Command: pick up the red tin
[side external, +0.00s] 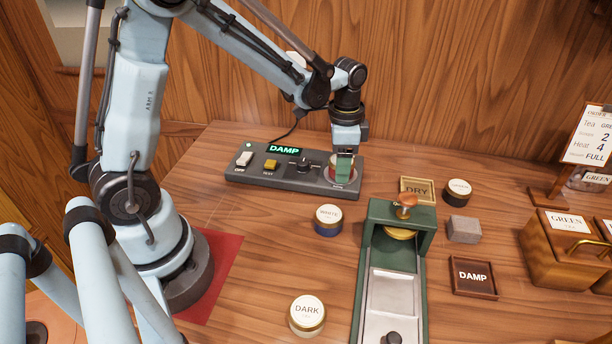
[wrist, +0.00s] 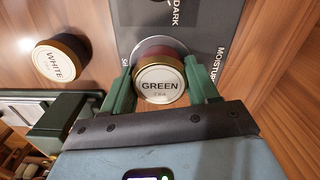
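The red tin (wrist: 157,56) has a dark red side, a gold rim and a white lid marked GREEN TEA. In the wrist view it stands on the round silver plate of the grey moisture panel. My gripper (wrist: 159,72) has its two green fingers on either side of the tin, very close to its sides. I cannot tell whether both fingers press on it. In the side view my gripper (side external: 343,172) points down over the plate, and a finger hides most of the red tin (side external: 332,173).
The panel (side external: 262,180) reads DAMP. A blue WHITE tin (side external: 328,229) stands in front of it. A green press (side external: 372,260), a DARK tin (side external: 307,325), a grey block (side external: 463,229), a DRY tray (side external: 431,197) and a DAMP tray (side external: 458,289) are nearby.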

